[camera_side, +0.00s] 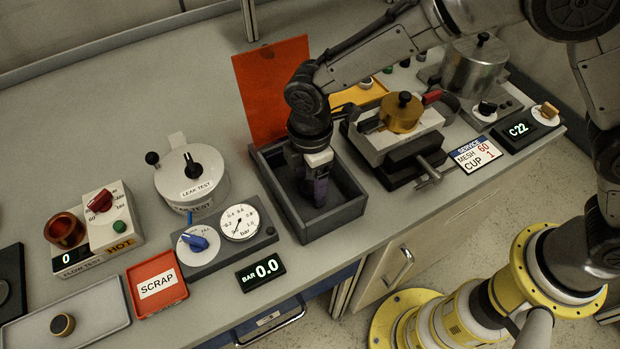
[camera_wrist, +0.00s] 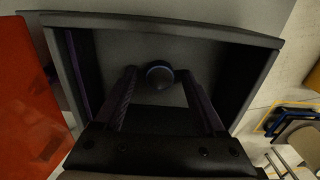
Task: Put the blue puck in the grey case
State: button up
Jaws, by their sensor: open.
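The grey case (camera_side: 336,222) is an open-topped dark grey box in the middle of the bench in the side view. It also fills much of the wrist view, where its rim shows (camera_wrist: 165,19). My gripper (camera_side: 318,198) points down into the case. In the wrist view its two fingers (camera_wrist: 159,80) are spread apart. A small dark round piece with a blue edge, apparently the blue puck (camera_wrist: 159,73), shows between the fingertips against the case floor. I see no finger closed on it. In the side view my gripper and the case walls hide it.
An orange-red panel (camera_side: 272,88) stands upright behind the case. A clamp with a brass cap (camera_side: 401,112) is close on its right. A gauge block (camera_side: 240,222), a red scrap tray (camera_side: 157,284) and a leak test pot (camera_side: 191,180) stand left.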

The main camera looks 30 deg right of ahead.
aim_at(311, 186)
notch_tip(311, 186, up, 12)
jog(key=shift+r, duration=0.2)
dwell(0.4)
jog(key=s+d+r+m+t+y, duration=0.1)
jog(key=s+d+r+m, duration=0.3)
jog(key=d, duration=0.5)
jog(key=s+d+r+m+t, duration=0.1)
jog(key=d+r+m, duration=0.4)
jog(key=d, duration=0.4)
jog(key=s+d+f+m+t+h, duration=0.1)
jog(key=s+d+m+t, duration=0.2)
jog(key=s+d+m, duration=0.6)
jog(key=s+d, duration=0.3)
jog(key=s, duration=0.2)
jog(key=shift+s+f+t, duration=0.2)
jog(key=shift+s+t, duration=0.1)
